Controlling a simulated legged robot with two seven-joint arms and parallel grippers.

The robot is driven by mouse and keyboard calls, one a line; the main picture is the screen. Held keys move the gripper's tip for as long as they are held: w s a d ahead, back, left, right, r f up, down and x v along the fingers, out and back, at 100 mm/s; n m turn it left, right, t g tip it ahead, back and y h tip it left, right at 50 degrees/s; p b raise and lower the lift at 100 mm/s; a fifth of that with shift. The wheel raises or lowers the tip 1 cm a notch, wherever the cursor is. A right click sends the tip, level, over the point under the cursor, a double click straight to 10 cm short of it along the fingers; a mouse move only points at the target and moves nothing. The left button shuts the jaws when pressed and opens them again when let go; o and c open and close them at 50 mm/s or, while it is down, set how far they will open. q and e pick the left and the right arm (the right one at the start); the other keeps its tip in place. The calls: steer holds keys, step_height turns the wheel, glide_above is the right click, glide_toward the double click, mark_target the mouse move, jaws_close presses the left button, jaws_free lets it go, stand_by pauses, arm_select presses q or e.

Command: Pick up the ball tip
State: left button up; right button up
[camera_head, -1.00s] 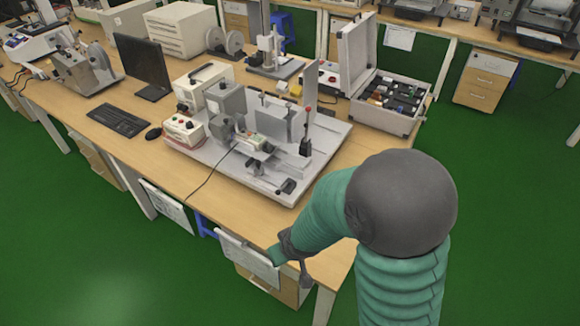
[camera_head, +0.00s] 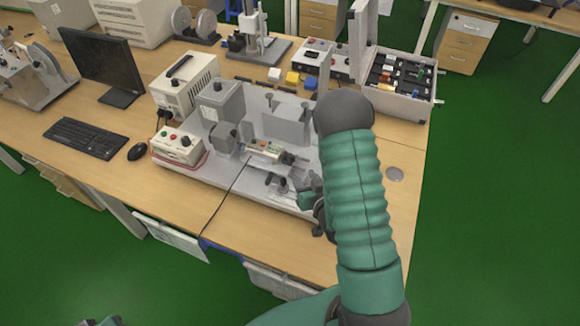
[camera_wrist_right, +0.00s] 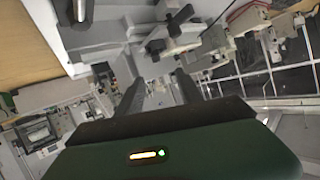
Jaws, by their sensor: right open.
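I cannot make out the ball tip for certain in any view. The test machine (camera_head: 225,120) stands on a grey base plate on the wooden table, with a small fixture (camera_head: 262,150) near its middle. My right gripper (camera_head: 318,212) is at the front right of this plate, partly hidden by my own arm. In the right wrist view my right gripper (camera_wrist_right: 158,92) has its two dark fingers apart, with nothing seen held between them. Beyond the fingers are grey machine parts (camera_wrist_right: 172,38). A small dark piece at the bottom left of the head view may be my left gripper (camera_head: 102,321).
An open case (camera_head: 400,105) with coloured parts stands at the back right. A control box (camera_head: 178,148), monitor (camera_head: 103,60), keyboard (camera_head: 86,138) and mouse (camera_head: 137,151) are to the left. A black cable crosses the table front.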

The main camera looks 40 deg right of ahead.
mark_target(292, 159)
steer(key=w+d+f+b, duration=0.1)
steer(key=w, duration=0.1)
steer(key=w+d+f+b, duration=0.1)
steer(key=w+d, duration=0.1)
steer(key=w+d+f+b, duration=0.1)
steer(key=w, duration=0.1)
steer(key=shift+w+d+f, duration=0.3)
steer(key=shift+d+f, duration=0.1)
steer(key=w, duration=0.2)
steer(key=w+a, duration=0.1)
steer(key=shift+a+f, duration=0.1)
steer(key=shift+f, duration=0.2)
steer(key=shift+a, duration=0.15)
steer(key=shift+s+d+f, duration=0.1)
steer(key=shift+d+f, duration=0.05)
steer(key=shift+d, duration=0.5)
steer(key=c, duration=0.4)
steer(key=shift+d+f, duration=0.1)
steer(key=shift+d, duration=0.2)
steer(key=c, duration=0.5)
steer(key=shift+a+r, duration=0.2)
steer(key=shift+a, duration=0.4)
jaws_close()
arm_select(q)
steer(key=x, duration=0.3)
steer(key=s+x, duration=0.1)
steer(key=x, duration=0.1)
steer(key=shift+d, duration=0.1)
arm_select(e)
steer(key=shift+d, duration=0.1)
